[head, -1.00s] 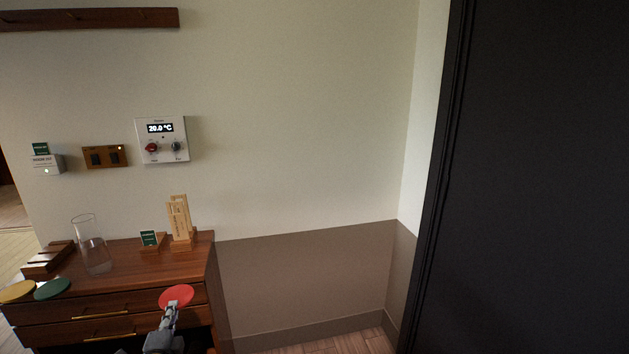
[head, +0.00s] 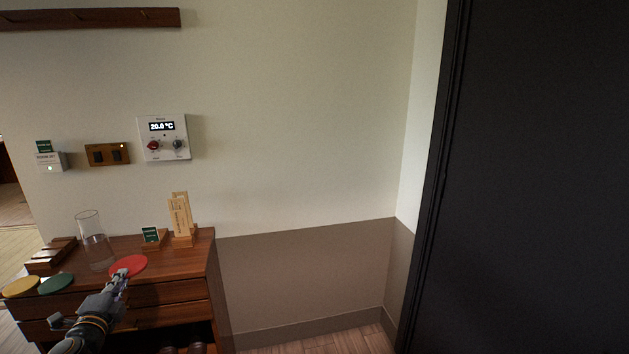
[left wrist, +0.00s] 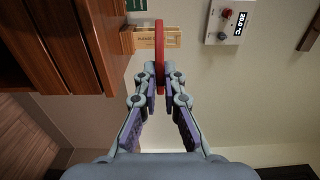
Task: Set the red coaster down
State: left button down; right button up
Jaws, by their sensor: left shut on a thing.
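The red coaster (head: 128,265) is a thin round disc at the front part of the wooden cabinet top (head: 185,258). My left gripper (head: 121,278) is shut on its near edge. In the left wrist view the coaster (left wrist: 160,50) shows edge-on between the fingertips of my left gripper (left wrist: 160,82). I cannot tell whether the coaster touches the cabinet top or is held just above it. A yellow coaster (head: 21,287) and a green coaster (head: 56,283) are at the cabinet's front left edge. My right gripper is not in view.
A glass carafe (head: 95,243) stands behind the red coaster. A small green sign (head: 151,235) and a wooden card holder (head: 181,221) stand at the back. A slotted wooden block (head: 51,256) is at the left. The cabinet top's right part is bare.

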pick_arm(q)
notch_tip(320, 180, up, 4)
jog(key=a, duration=0.3)
jog(key=s+d+f+m+g+h, duration=0.1)
jog(key=s+d+f+m+h, duration=0.2)
jog(key=d, duration=0.5)
jog(key=s+d+f+m+h, duration=0.1)
jog(key=d+m+h, duration=0.2)
jog(key=d+h, duration=0.4)
jog(key=s+d+f+m+g+h, duration=0.1)
jog(key=s+d+f+m+h, duration=0.15)
jog(key=d, duration=0.55)
jog(key=s+d+f+m+g+h, duration=0.3)
jog(key=s+d+m+g+h, duration=0.15)
jog(key=s+d, duration=0.45)
jog(key=s+d+f+m+g+h, duration=0.2)
jog(key=s+d+m+g+h, duration=0.25)
jog(key=s+d, duration=0.45)
jog(key=w+d+r+n+t+y, duration=0.2)
jog(key=d+r+n+t+y, duration=0.1)
jog(key=r, duration=0.3)
jog(key=shift+w+d+r+n+t, duration=0.35)
jog(key=shift+d+n+t, duration=0.2)
jog(key=shift+d, duration=0.1)
